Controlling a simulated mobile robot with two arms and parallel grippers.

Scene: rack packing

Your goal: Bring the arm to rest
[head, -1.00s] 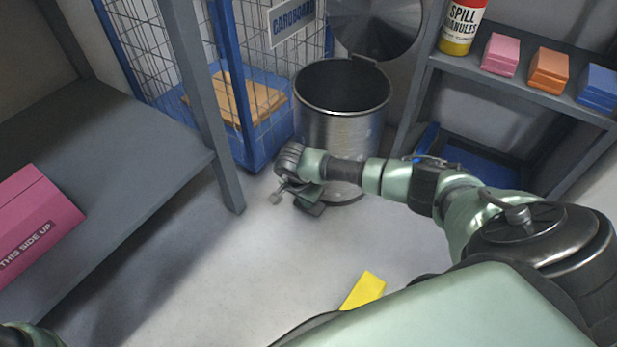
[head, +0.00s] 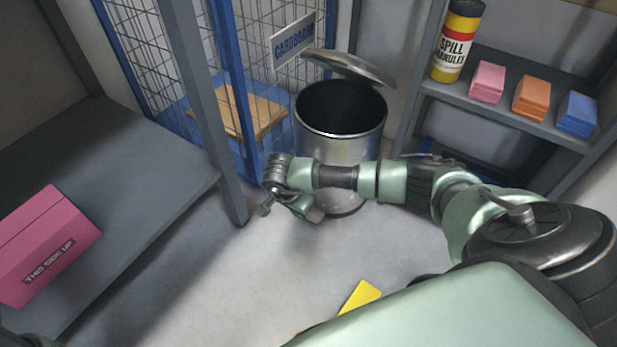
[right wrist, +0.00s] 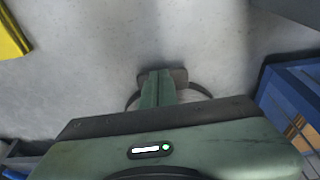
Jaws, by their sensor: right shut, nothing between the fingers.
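My right arm reaches across from the right in the head view. Its gripper (head: 304,207) hangs low over the floor, in front of the metal bin (head: 340,150) and near the shelf post. In the right wrist view the fingers (right wrist: 162,78) are together with nothing between them, above bare grey floor. My left gripper is not in view.
The bin's lid (head: 347,68) tilts above its open mouth. A blue cardboard cage (head: 250,150) stands left of it. A pink box (head: 45,245) lies on the left shelf (head: 130,150). A yellow object (head: 359,296) is low in front. Right shelves hold spill granules (head: 457,42) and several coloured blocks.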

